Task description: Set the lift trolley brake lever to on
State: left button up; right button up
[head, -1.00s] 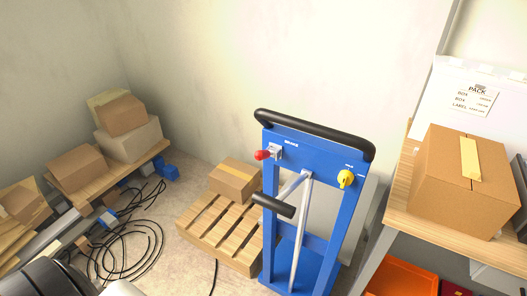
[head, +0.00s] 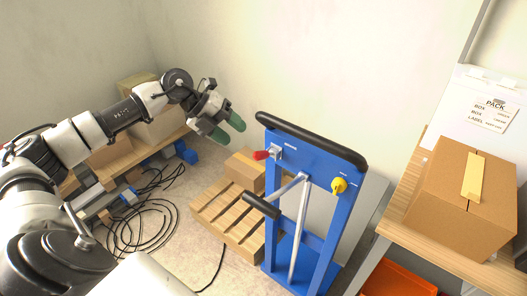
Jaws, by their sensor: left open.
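The blue lift trolley (head: 318,162) stands upright in the middle of the head view, with a black push handle across its top. The brake lever (head: 262,155) has a red knob and sticks out to the left from a small grey mount at the trolley's upper left. A yellow knob (head: 339,186) sits at the upper right of the panel. My left gripper (head: 229,130), with green fingertips, is open and empty. It is up and to the left of the red lever, apart from it. My right gripper is not in view.
A wooden pallet (head: 222,213) with a cardboard box (head: 245,168) stands behind the trolley's left side. Black cables (head: 140,235) lie on the floor at left. A bench (head: 408,226) with a large carton (head: 462,200) stands at right.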

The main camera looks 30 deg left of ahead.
aim_at(260, 155)
pick_arm(q)
jog(key=p+x, duration=0.2)
jog(key=x, duration=0.7)
jog(key=shift+w+d+f+p, duration=0.15)
jog(key=shift+f+p, duration=0.25)
jog(key=shift+w+d+f, duration=0.15)
jog(key=shift+d+f, duration=0.05)
jog(key=shift+f, duration=0.1)
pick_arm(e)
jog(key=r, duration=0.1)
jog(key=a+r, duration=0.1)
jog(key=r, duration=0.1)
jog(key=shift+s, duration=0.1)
pick_arm(q)
jog(key=shift+c, duration=0.3)
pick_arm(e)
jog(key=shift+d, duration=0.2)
pick_arm(q)
grip_shut()
